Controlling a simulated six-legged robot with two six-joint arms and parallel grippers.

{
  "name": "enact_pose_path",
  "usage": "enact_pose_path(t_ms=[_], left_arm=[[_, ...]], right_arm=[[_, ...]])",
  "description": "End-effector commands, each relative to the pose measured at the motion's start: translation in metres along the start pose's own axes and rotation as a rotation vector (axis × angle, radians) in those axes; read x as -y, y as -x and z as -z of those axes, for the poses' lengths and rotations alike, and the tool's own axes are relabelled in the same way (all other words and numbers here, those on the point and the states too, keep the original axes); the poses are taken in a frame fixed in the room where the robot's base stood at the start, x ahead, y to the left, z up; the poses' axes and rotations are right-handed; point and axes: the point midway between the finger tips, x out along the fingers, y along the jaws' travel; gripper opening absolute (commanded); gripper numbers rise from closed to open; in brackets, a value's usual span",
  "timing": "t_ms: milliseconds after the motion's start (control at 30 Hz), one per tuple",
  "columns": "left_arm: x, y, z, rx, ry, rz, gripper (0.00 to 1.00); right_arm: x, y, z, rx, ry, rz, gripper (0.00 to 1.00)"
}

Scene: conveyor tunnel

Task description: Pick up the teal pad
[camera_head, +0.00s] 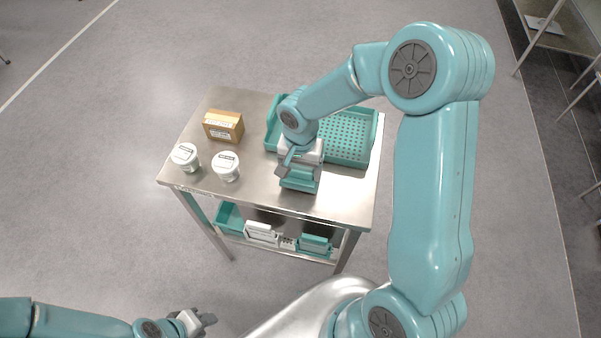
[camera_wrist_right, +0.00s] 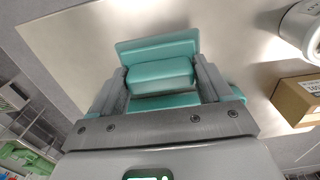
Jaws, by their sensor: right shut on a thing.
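The teal pad (camera_wrist_right: 160,75) is between the two grey fingers of my right gripper (camera_wrist_right: 163,90) in the right wrist view, with a wider teal part behind it. In the head view the pad (camera_head: 300,184) shows below my right gripper (camera_head: 300,166), near the front edge of the steel table (camera_head: 245,185). My right gripper is shut on it. I cannot tell whether the pad touches the table top. My left gripper (camera_head: 206,320) is at the bottom of the head view, away from the table; its finger gap is unclear.
A teal perforated tray (camera_head: 348,138) lies at the table's back right, partly behind my right arm. A cardboard box (camera_head: 223,126) and two white tubs (camera_head: 185,156) (camera_head: 226,166) stand on the left. A lower shelf holds teal bins (camera_head: 229,217) and white items (camera_head: 261,232).

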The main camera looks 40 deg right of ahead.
Motion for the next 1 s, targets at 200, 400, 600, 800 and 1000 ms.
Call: enact_pose_path(t_ms=[200, 400, 600, 800, 1000], left_arm=[[0.002, -0.006, 0.000, 0.000, 0.000, 0.000, 0.38], [0.003, -0.009, 0.000, 0.000, 0.000, 0.000, 0.38], [0.004, -0.010, 0.000, 0.000, 0.000, 0.000, 0.38], [0.004, -0.010, 0.000, 0.000, 0.000, 0.000, 0.38], [0.004, -0.010, 0.000, 0.000, 0.000, 0.000, 0.38]], right_arm=[[0.001, 0.067, 0.001, -0.008, 0.001, 0.009, 0.48], [0.001, 0.126, 0.001, -0.005, 0.001, 0.006, 0.48], [0.001, 0.162, 0.000, -0.003, 0.002, 0.003, 0.48], [0.000, 0.174, 0.000, -0.001, 0.001, 0.002, 0.48], [0.000, 0.174, 0.000, -0.001, 0.001, 0.001, 0.48]])
